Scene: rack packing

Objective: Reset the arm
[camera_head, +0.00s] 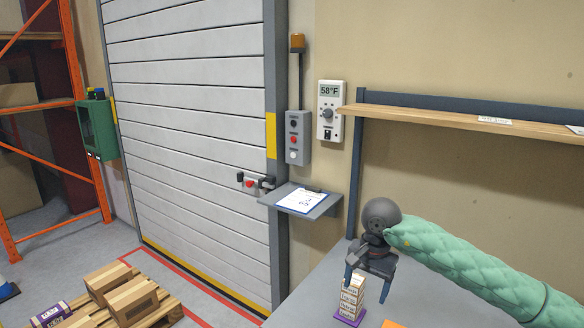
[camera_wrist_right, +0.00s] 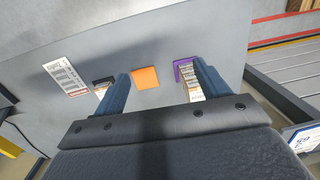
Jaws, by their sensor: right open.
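My right gripper (camera_head: 367,284) is over the grey table, its two fingers spread apart with nothing between them. In the head view a stack of small labelled boxes (camera_head: 351,298) stands on a purple square (camera_head: 348,319) just below and behind the fingers. In the right wrist view the gripper (camera_wrist_right: 163,78) points at the table. One finger partly hides the stack (camera_wrist_right: 191,88) on the purple square (camera_wrist_right: 178,74). The other finger partly hides boxes (camera_wrist_right: 101,91) by a black square (camera_wrist_right: 103,80). My left gripper is in neither view.
A bare orange square (camera_wrist_right: 146,77) lies between the two stacks. A printed label sheet (camera_wrist_right: 65,74) lies beside them. A wooden shelf (camera_head: 460,122) runs above the table's back. A small ledge with a clipboard (camera_head: 300,200) juts out left of the table. Cartons (camera_head: 132,300) sit on a floor pallet.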

